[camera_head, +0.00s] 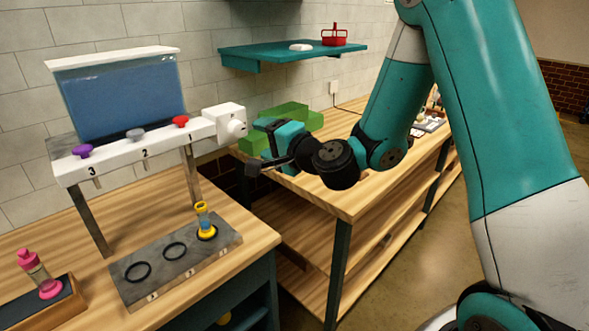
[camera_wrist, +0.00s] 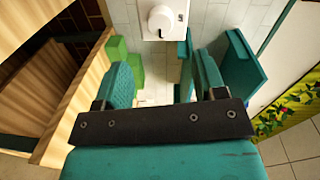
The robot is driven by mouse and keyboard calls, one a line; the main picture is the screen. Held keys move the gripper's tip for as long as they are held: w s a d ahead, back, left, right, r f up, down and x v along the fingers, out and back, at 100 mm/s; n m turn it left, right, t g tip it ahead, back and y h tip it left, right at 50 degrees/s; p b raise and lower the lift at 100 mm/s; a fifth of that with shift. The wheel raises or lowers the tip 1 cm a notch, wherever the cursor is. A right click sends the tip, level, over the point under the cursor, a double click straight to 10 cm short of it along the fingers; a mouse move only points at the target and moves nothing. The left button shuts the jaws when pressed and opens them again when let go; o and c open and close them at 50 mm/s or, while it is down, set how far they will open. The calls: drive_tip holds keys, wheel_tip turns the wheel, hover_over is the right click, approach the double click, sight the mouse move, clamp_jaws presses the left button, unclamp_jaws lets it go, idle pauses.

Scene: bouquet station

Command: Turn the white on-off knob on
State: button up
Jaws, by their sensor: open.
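The white on-off knob (camera_head: 237,128) sits on the right end face of the white box at the end of the dispenser's valve bar. In the wrist view the knob (camera_wrist: 161,19) shows at the top middle, beyond the fingertips, with a small dark marking beside it. My gripper (camera_head: 262,148) is to the right of the knob and a little lower, apart from it. In the wrist view my gripper (camera_wrist: 157,84) is open, with its two teal fingers spread and nothing between them. The knob's exact turn position is too small to tell.
The dispenser tank (camera_head: 125,100) holds blue liquid above purple, grey and red valves. A grey tray (camera_head: 150,283) with a yellow-ringed vial (camera_head: 203,222) stands below. A green box (camera_head: 290,115) lies behind my gripper. A teal shelf (camera_head: 270,50) hangs on the wall.

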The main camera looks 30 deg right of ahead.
drive_tip(key=b+v, duration=0.8)
drive_tip(key=b, duration=0.3)
drive_tip(key=shift+s, duration=0.15)
